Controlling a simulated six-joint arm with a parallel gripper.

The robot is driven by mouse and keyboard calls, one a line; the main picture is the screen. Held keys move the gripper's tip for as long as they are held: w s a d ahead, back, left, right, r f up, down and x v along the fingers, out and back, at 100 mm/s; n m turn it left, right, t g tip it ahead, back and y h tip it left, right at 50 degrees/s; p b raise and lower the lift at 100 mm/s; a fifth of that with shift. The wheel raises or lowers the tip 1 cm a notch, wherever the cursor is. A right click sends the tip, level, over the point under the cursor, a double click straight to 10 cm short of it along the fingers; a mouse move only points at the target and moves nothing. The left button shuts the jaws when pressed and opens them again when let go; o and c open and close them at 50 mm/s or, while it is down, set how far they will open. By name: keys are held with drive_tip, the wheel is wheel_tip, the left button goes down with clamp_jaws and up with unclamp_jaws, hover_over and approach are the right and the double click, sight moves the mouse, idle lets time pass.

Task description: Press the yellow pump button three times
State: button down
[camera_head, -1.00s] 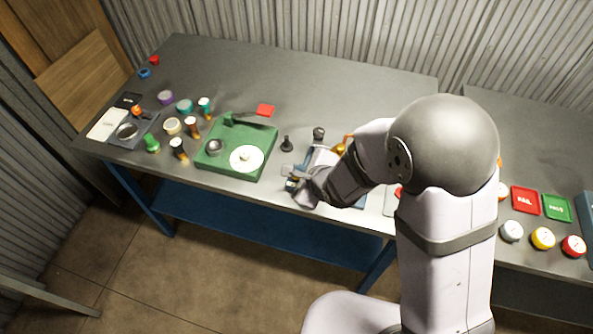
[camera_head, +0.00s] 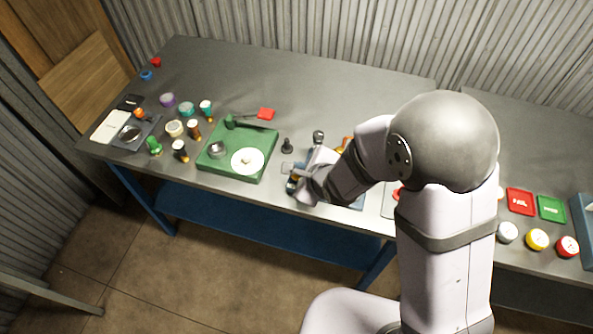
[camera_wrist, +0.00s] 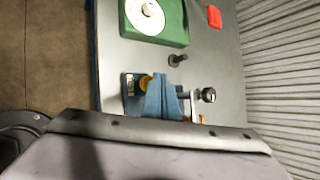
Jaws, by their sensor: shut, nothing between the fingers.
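The yellow pump button (camera_wrist: 145,80) shows in the wrist view on a small dark blue base (camera_wrist: 130,84) with a label. My gripper (camera_wrist: 164,82) is shut, its blue-grey fingers together and empty. The fingertips lie right beside the button in the picture and cover part of it. I cannot tell whether they touch it or hang above it. In the head view my gripper (camera_head: 297,184) is low over the table's front edge, and my wrist hides most of the pump.
A green tray (camera_head: 208,163) with a white disc lies left of my gripper. A dark peg (camera_head: 287,146) and a black-knobbed lever (camera_head: 319,136) stand close behind. Several small jars and pots fill the table's left end. The back of the table (camera_head: 340,85) is clear.

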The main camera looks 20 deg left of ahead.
drive_tip(key=shift+r, duration=0.1)
wheel_tip(320, 180, up, 5)
drive_tip(key=p, duration=0.5)
idle(0.3)
idle(2.4)
wheel_tip(320, 180, up, 4)
drive_tip(key=p, duration=0.7)
drive_tip(key=shift+f, duration=0.3)
wheel_tip(320, 180, down, 8)
drive_tip(key=b, duration=0.7)
drive_tip(key=shift+f, duration=0.25)
drive_tip(key=shift+f+b, duration=0.15)
drive_tip(key=shift+b, duration=0.2)
idle(1.6)
